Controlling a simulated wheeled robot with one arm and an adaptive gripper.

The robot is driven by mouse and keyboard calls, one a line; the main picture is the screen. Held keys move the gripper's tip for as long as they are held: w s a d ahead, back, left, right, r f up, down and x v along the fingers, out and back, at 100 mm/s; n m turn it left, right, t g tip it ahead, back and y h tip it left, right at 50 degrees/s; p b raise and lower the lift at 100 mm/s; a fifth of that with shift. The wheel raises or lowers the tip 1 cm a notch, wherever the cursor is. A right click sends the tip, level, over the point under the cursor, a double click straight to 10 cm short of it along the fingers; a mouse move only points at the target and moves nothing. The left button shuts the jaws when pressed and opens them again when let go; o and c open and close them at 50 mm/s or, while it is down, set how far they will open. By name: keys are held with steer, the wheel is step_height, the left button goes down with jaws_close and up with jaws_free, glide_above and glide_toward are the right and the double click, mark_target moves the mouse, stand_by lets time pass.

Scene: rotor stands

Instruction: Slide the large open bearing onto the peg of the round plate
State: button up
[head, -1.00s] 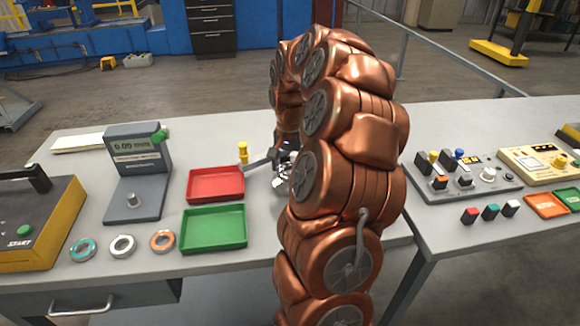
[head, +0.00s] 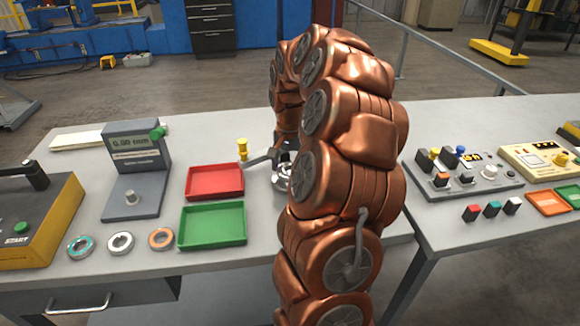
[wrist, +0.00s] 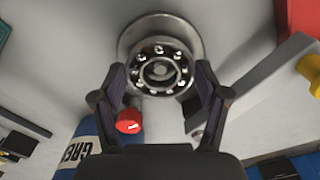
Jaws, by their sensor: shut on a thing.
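In the wrist view my gripper (wrist: 160,76) is shut on the large open bearing (wrist: 160,52), a steel ring with its balls showing. One finger is on each side of the ring. The bearing lies over the round plate (wrist: 128,38), whose grey rim shows beyond it. A small round tip, which looks like the peg (wrist: 160,71), shows within the bearing's bore. I cannot tell how far down the peg the bearing sits. In the head view my arm hides most of the gripper, and part of the round metal plate (head: 279,178) shows beside it.
A red tray (head: 214,182) and a green tray (head: 212,227) lie left of the plate. A yellow knob (head: 242,149) stands close by. In the wrist view a red knob (wrist: 129,121) is near the left finger. Several rings lie at the table's front left.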

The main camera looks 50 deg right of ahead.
steer(key=shift+f+b, duration=0.45)
steer(key=shift+f, duration=0.05)
steer(key=o, duration=1.1)
steer(key=shift+r, duration=0.1)
step_height(320, 180, up, 9)
steer(key=p, duration=0.1)
steer(key=shift+p, duration=0.3)
stand_by(1.4)
stand_by(0.4)
